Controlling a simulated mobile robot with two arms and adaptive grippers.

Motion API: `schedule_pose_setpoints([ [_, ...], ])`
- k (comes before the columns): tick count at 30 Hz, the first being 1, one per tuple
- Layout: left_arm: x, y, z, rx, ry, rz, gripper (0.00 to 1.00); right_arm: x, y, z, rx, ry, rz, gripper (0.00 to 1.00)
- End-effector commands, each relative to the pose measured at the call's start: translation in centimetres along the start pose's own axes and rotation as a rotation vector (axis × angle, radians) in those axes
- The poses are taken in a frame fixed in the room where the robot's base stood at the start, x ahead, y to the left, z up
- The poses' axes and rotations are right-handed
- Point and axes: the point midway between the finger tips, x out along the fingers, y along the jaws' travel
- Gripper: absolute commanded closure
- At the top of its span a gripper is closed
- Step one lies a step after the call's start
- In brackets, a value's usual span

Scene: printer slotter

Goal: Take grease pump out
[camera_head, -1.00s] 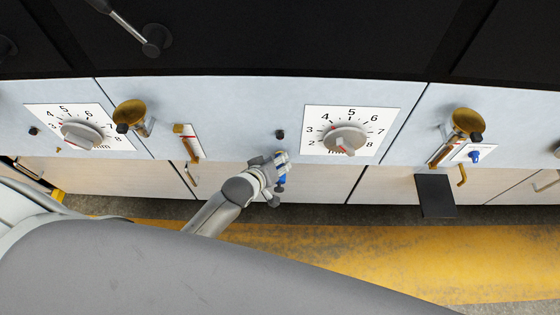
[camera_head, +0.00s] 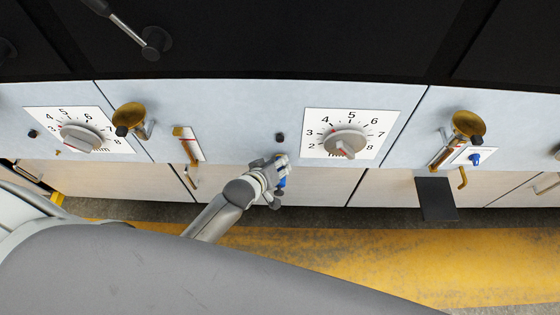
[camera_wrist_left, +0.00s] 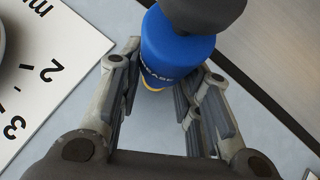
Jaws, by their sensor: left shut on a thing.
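The grease pump is a blue bottle (camera_wrist_left: 178,55) with a dark grey end and dark lettering ending in "EASE", at the upper middle of the left wrist view. A small yellow part shows at its lower end. In the head view only a bit of the blue pump (camera_head: 282,183) shows beside my left gripper (camera_head: 274,170). My left gripper is at the front of the pale machine panel, left of the right-hand dial. In the wrist view its fingers (camera_wrist_left: 160,78) lie on both sides of the blue bottle and are shut on it. My right gripper is not in view.
Two numbered dials, a left one (camera_head: 81,137) and a right one (camera_head: 346,141), sit on the panel (camera_head: 240,120). Brass cups (camera_head: 129,114) (camera_head: 467,122) and a small black knob (camera_head: 280,137) stick out. A dark plate (camera_head: 436,197) juts out at the right. The yellow floor strip (camera_head: 400,255) is clear.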

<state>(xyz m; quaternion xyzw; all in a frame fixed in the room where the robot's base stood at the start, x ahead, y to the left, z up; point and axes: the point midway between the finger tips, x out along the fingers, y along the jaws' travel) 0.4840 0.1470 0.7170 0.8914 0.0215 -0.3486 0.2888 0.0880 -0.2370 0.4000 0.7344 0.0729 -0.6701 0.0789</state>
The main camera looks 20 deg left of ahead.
Motion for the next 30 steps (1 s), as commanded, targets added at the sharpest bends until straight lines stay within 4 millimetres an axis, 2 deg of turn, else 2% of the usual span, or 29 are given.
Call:
schedule_pose_setpoints([
  [30,-3.1,0.1,3.3,-0.001,-0.001,0.000,0.93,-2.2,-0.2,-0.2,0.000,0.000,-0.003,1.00],
])
